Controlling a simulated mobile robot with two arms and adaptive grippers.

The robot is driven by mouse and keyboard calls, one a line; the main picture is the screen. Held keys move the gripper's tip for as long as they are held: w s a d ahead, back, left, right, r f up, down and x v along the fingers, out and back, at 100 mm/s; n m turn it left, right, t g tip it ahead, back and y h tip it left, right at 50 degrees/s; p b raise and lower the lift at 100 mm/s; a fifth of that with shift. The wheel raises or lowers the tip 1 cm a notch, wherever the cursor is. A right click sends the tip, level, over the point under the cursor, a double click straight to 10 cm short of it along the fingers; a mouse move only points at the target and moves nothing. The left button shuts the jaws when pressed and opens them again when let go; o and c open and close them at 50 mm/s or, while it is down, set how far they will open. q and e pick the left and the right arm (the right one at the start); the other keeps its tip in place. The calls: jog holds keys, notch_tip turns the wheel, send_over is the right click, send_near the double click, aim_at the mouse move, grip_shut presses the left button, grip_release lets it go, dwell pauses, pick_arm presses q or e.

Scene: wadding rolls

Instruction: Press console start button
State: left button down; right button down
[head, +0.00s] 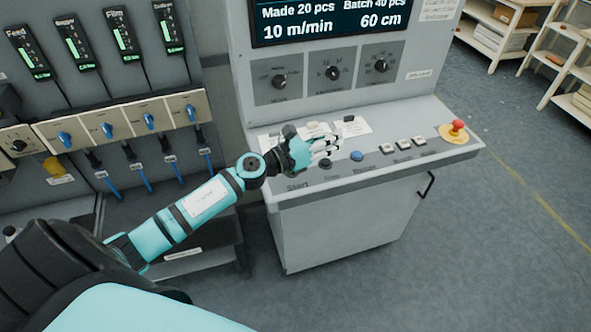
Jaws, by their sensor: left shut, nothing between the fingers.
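The grey control console (345,240) stands in the middle of the head view, with a sloping panel of buttons along its front. My left arm reaches in from the lower left, and my left gripper (324,147) is over the left part of this panel. It is shut and empty. The "Start" label (297,187) shows on the panel's front edge below the gripper. The button above that label is hidden behind my gripper and wrist. Whether the gripper touches the panel I cannot tell. My right gripper is not in view.
A dark button (325,164), a blue button (357,156) and several pale buttons line the panel right of the label. A red mushroom button (457,126) sits on yellow at the right end.

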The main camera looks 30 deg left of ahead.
pick_arm(q)
jog(key=a+f+m+g+y, duration=0.1)
jog(key=a+f+m+g, duration=0.1)
jog(key=a+m+g, duration=0.2)
jog(key=a+f+m+g+y, duration=0.2)
jog(key=a+f+m+g, duration=0.1)
jog(key=a+m, duration=0.4)
jog(key=m+g, duration=0.1)
jog(key=m, duration=0.2)
jog(key=shift+a+f, duration=0.25)
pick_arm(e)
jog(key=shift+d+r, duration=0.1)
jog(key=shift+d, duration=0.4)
pick_arm(q)
jog(key=shift+w, duration=0.1)
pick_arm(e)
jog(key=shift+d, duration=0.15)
